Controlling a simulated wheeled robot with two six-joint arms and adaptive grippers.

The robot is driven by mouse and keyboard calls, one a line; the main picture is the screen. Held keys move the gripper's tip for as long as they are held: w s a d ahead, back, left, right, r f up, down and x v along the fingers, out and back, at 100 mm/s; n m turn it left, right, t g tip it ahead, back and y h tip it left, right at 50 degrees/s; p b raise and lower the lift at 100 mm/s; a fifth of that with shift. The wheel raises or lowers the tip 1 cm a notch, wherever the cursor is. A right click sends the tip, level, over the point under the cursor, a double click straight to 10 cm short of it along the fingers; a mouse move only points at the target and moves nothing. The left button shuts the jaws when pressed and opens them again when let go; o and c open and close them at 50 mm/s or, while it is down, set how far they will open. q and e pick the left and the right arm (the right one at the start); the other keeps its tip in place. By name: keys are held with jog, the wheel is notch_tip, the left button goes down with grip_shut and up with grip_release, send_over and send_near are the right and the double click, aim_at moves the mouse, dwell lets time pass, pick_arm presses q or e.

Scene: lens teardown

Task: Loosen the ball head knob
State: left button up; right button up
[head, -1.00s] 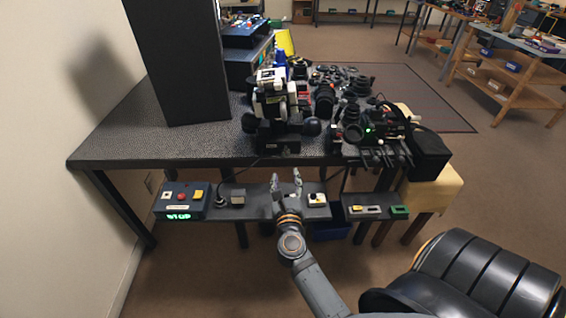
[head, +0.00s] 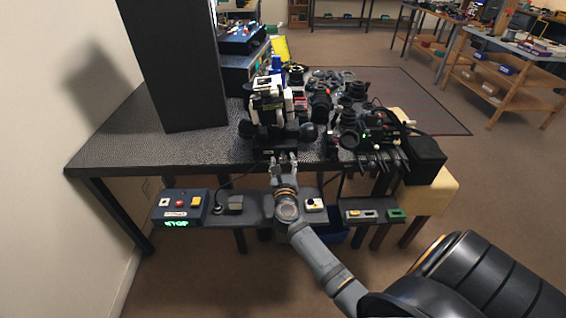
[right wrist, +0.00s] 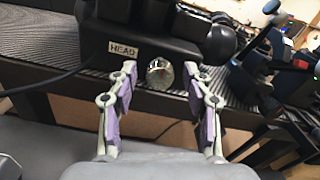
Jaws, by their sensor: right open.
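The ball head knob (right wrist: 160,74) is a round silvery knob in the right wrist view. It sits on the front of a black block beside a label reading HEAD (right wrist: 123,49). My right gripper (right wrist: 163,88) is open, with its two purple-padded fingers to the left and right of the knob, short of it or level with it; touching is not visible. In the head view my right gripper (head: 284,160) is at the table's front edge, below the black and white device (head: 270,105). The knob is too small to make out there. My left gripper is not in view.
A shelf below the table edge carries a box with a lit STOP sign (head: 178,222) and small switches. Black camera gear (head: 375,135) stands to the right on the table (head: 130,140). A tall black panel (head: 175,65) stands at the left.

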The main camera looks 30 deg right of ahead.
grip_shut()
